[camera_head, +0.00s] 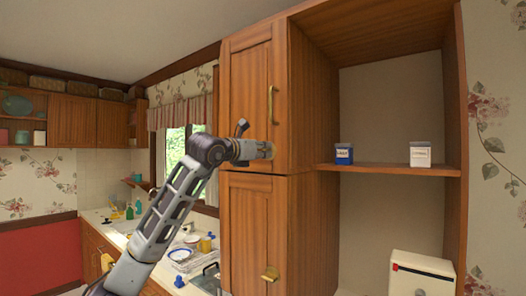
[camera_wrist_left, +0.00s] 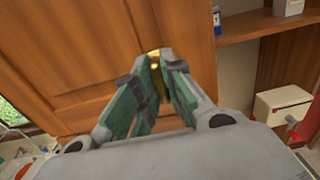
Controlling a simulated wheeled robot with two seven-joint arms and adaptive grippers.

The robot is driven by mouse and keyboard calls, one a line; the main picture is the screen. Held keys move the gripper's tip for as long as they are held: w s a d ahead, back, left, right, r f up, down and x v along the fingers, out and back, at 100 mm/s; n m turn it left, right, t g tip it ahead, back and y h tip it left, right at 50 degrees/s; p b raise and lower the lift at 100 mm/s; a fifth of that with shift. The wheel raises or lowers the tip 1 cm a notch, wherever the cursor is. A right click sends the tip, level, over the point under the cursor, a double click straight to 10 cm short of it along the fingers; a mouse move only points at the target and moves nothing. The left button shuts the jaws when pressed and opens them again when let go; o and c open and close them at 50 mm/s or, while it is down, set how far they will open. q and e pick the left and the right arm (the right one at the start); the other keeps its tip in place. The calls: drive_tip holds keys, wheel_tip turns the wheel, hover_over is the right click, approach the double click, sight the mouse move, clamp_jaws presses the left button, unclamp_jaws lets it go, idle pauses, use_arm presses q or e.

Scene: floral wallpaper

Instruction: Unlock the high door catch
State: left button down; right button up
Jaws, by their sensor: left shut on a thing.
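The tall wooden cupboard has an upper door (camera_head: 250,85) that is closed, with a vertical brass handle (camera_head: 271,105). My left gripper (camera_head: 264,150) is at the lower right corner of this door, below the handle. In the left wrist view its green-padded fingers (camera_wrist_left: 158,85) close in on a small brass piece, the high door catch (camera_wrist_left: 154,60). The gripper is shut on the catch, and the fingers hide most of it. How far the catch is turned cannot be told. My right gripper is out of view.
To the right, an open shelf (camera_head: 385,169) bears a blue-labelled jar (camera_head: 344,154) and a white jar (camera_head: 420,155). A cream box (camera_head: 420,275) stands below. A cluttered counter (camera_head: 120,225) is at the left.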

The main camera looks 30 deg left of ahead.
use_arm(q)
drive_tip(key=shift+n, duration=0.4)
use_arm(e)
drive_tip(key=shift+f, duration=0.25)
use_arm(q)
drive_tip(key=n+b, duration=0.2)
drive_tip(key=n, duration=0.2)
drive_tip(key=shift+a+f, duration=0.1)
drive_tip(key=n+b, duration=0.2)
drive_tip(key=n, duration=0.3)
drive_tip(key=shift+a, duration=0.1)
drive_tip(key=n, duration=0.2)
drive_tip(key=shift+f+n+b, duration=0.1)
drive_tip(key=shift+n+b, duration=0.65)
drive_tip(key=shift+n, duration=0.85)
drive_tip(key=shift+f+n+b, duration=0.15)
drive_tip(key=shift+n+b, duration=0.25)
drive_tip(key=shift+n, duration=1.4)
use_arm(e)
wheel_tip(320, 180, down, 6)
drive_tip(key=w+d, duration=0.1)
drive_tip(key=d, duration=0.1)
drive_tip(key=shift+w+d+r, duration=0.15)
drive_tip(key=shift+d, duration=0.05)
